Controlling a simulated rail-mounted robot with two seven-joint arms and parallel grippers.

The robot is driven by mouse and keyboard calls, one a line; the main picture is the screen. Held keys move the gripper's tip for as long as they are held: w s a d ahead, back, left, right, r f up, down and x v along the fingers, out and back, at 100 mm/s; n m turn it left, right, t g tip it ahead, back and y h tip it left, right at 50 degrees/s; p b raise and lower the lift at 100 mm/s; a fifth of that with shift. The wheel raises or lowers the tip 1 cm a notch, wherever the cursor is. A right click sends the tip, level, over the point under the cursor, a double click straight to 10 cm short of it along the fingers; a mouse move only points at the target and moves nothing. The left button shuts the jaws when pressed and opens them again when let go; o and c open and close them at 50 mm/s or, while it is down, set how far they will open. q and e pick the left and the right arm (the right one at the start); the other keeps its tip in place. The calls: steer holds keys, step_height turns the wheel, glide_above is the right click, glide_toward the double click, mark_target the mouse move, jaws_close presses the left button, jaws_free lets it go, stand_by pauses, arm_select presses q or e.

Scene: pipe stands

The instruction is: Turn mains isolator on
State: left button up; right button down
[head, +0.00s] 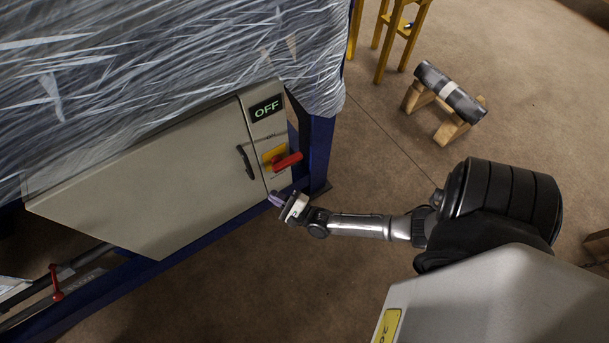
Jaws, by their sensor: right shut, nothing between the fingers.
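The mains isolator has a red handle (287,162) on a yellow plate (271,157), set in the narrow right-hand panel of a grey cabinet (150,185). The red handle points to the right and slightly up. Above it a display (266,109) reads OFF in green. My right gripper (277,199) is shut and empty. It is just below the red handle, close to the lower end of the panel, and appears apart from the handle. My left gripper is not in view.
A black door handle (246,162) is on the cabinet left of the isolator. Wrapped plastic sheeting (170,60) hangs above the cabinet. A blue frame post (318,150) stands right of the panel. A dark pipe (450,92) lies on wooden blocks, with clear floor between.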

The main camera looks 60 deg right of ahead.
arm_select(q)
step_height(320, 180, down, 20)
steer(key=b, duration=1.7)
arm_select(e)
steer(key=s+d+f+m+t+h, duration=0.1)
steer(key=s+d+f+m+h, duration=0.2)
steer(key=d+f+m+h, duration=0.3)
steer(key=s+d+f+m+t+h, duration=0.2)
steer(key=s+d+f+m+h, duration=0.2)
steer(key=d+f+m+h, duration=0.3)
step_height(320, 180, down, 5)
steer(key=shift+s+d+f+m, duration=0.15)
steer(key=shift+d+m, duration=0.55)
steer(key=shift+m, duration=0.5)
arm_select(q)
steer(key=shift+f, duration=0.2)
arm_select(e)
steer(key=s+a+r+x, duration=0.1)
steer(key=r+x, duration=0.1)
steer(key=x, duration=1.1)
steer(key=shift+s, duration=0.4)
